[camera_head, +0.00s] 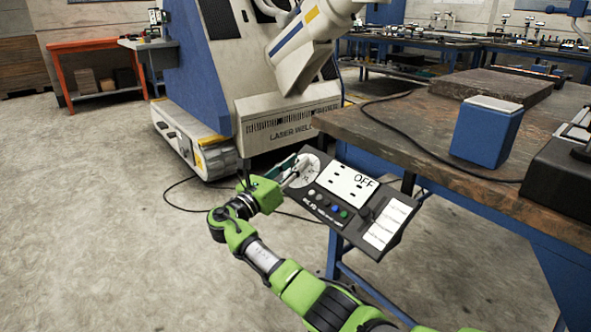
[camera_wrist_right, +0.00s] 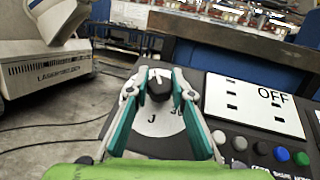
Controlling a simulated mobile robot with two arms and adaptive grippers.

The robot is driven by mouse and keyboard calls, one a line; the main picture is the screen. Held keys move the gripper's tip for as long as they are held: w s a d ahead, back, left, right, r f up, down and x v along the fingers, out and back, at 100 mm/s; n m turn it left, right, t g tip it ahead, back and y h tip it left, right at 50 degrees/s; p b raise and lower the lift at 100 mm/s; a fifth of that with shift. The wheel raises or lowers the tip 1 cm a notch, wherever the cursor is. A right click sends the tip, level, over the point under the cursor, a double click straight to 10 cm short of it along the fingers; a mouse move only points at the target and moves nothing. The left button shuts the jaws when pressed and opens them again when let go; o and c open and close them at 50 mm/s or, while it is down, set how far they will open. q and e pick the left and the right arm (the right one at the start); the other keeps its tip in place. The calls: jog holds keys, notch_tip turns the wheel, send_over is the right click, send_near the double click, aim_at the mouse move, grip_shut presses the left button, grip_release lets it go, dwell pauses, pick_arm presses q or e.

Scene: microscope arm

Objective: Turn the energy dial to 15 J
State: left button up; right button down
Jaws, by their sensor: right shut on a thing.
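The energy dial is a dark knob (camera_wrist_right: 159,84) with a white pointer mark, on a round white scale plate (camera_wrist_right: 157,122) with a "J" on it. The plate sits at the left end of a dark control panel (camera_head: 330,222). My right gripper (camera_head: 296,168) reaches the dial from the left in the head view. In the wrist view its two fingers (camera_wrist_right: 159,88) are closed on the knob's sides. Most of the scale numbers are hidden or too small to read. The panel's display (camera_head: 350,183) reads "OFF". My left gripper is not in view.
Coloured buttons (camera_head: 328,205) sit beside the dial, and white labels (camera_head: 388,226) lie at the panel's right end. A wooden-topped table (camera_head: 430,135) with a blue box (camera_head: 487,132) stands behind. A large laser welder (camera_head: 285,122) stands at the back, and a cable crosses the floor.

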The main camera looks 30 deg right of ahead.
jog(key=shift+f+m+g+h+b, duration=0.1)
jog(key=shift+m+g+h+b, duration=0.2)
jog(key=shift+m+g+b, duration=0.45)
jog(key=shift+g, duration=0.35)
jog(key=c, duration=1.8)
grip_release()
jog(key=shift+o, duration=0.2)
jog(key=shift+a, duration=0.1)
jog(key=v, duration=1.2)
